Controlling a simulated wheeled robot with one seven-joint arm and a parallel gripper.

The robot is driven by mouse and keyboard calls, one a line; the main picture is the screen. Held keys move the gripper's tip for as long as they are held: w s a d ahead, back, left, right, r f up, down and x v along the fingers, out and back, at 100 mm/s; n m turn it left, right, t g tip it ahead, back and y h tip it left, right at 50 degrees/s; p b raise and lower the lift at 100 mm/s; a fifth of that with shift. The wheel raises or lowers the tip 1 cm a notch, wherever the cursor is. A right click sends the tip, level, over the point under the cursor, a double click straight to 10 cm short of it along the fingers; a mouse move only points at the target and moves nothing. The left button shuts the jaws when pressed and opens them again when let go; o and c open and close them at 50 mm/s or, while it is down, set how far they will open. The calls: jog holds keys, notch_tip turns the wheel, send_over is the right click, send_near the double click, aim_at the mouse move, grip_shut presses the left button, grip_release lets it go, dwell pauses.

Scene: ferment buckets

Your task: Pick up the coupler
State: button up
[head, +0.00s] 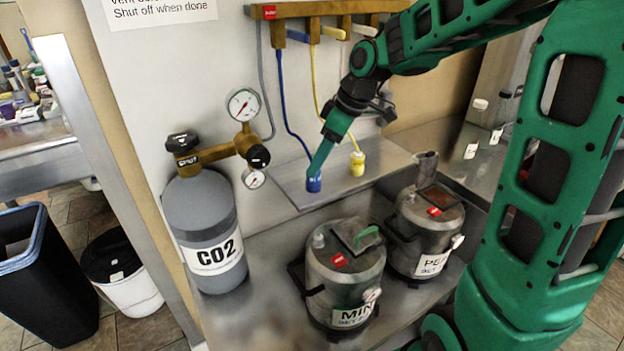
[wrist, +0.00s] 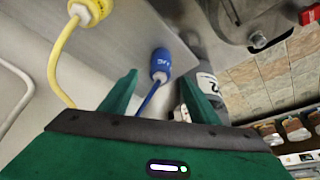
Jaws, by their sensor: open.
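A blue coupler (head: 314,184) on a blue hose stands on a metal shelf plate (head: 290,190). A yellow coupler (head: 357,164) on a yellow hose stands on the same plate, to its right. My gripper (head: 318,166) is directly at the blue coupler in the head view, its fingers partly covering it. In the wrist view my gripper (wrist: 160,78) is open, with the blue coupler (wrist: 160,62) between and just beyond the fingertips. The yellow coupler (wrist: 92,10) is at the upper left there, outside the fingers. Contact with the blue coupler cannot be told.
A grey CO2 cylinder (head: 205,225) with gauges stands left of the plate. Two metal buckets, one marked MIN (head: 343,265) and one marked PE (head: 428,228), stand in front. The hoses hang from a wooden rail (head: 330,10) above.

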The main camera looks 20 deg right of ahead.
jog(key=shift+x, duration=2.9)
jog(key=shift+d, duration=0.1)
jog(key=c, duration=1.3)
jog(key=shift+o, duration=0.2)
jog(key=shift+r, duration=0.1)
notch_tip(320, 180, up, 10)
jog(key=shift+f, duration=0.1)
